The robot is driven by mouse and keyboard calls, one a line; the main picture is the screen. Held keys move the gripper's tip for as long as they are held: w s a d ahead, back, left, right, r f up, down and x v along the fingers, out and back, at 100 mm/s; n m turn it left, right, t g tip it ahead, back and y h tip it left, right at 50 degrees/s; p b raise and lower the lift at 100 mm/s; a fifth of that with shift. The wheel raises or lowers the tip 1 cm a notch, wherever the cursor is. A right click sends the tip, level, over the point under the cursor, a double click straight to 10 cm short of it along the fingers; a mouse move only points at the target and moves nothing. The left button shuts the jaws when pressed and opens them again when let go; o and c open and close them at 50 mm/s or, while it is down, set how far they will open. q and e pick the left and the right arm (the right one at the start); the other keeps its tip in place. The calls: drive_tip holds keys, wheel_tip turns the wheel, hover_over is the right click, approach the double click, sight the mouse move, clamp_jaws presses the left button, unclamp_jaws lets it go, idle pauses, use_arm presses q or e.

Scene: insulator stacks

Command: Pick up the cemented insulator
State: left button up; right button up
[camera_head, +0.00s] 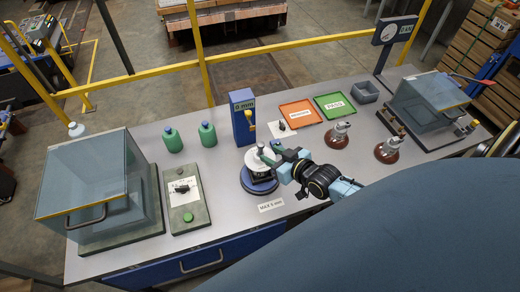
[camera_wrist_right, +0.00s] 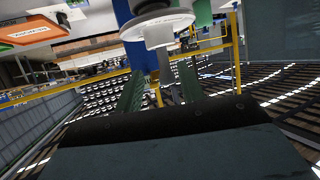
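A white insulator with a grey upright top (camera_head: 261,152) stands on the round blue stand (camera_head: 259,187) at the middle of the bench. My right gripper (camera_head: 272,153) is right beside its top, reaching in from the right. In the wrist view the two green fingers (camera_wrist_right: 160,88) are apart with a gap between them. A white disc with a pale stem (camera_wrist_right: 160,32) shows just beyond the fingertips, in line with that gap; I cannot tell whether they touch. Two brown insulators with metal caps (camera_head: 336,137) (camera_head: 387,150) stand to the right. My left gripper is not in view.
A blue post (camera_head: 242,118) stands close behind the stand. Green bottles (camera_head: 207,133), a meter box (camera_head: 186,197) and a clear-walled box (camera_head: 98,190) are left. An orange tray (camera_head: 300,112) and a green tray (camera_head: 335,106) lie behind. The front label (camera_head: 271,205) lies flat.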

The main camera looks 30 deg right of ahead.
sight(262, 153)
drive_tip(key=shift+b+x, duration=0.55)
drive_tip(key=shift+x, duration=0.35)
drive_tip(key=shift+w+a+f, duration=0.1)
drive_tip(key=shift+w+f, duration=0.15)
drive_tip(key=shift+w, duration=0.15)
drive_tip(key=b+x, duration=0.4)
drive_tip(key=shift+s+a+f, duration=0.15)
drive_tip(key=shift+a+f, duration=0.1)
drive_tip(key=shift+w+f+b, duration=0.1)
drive_tip(key=shift+w+b, duration=0.45)
drive_tip(key=shift+a, duration=0.1)
drive_tip(key=c, duration=0.8)
drive_tip(key=shift+s+f, duration=0.1)
clamp_jaws()
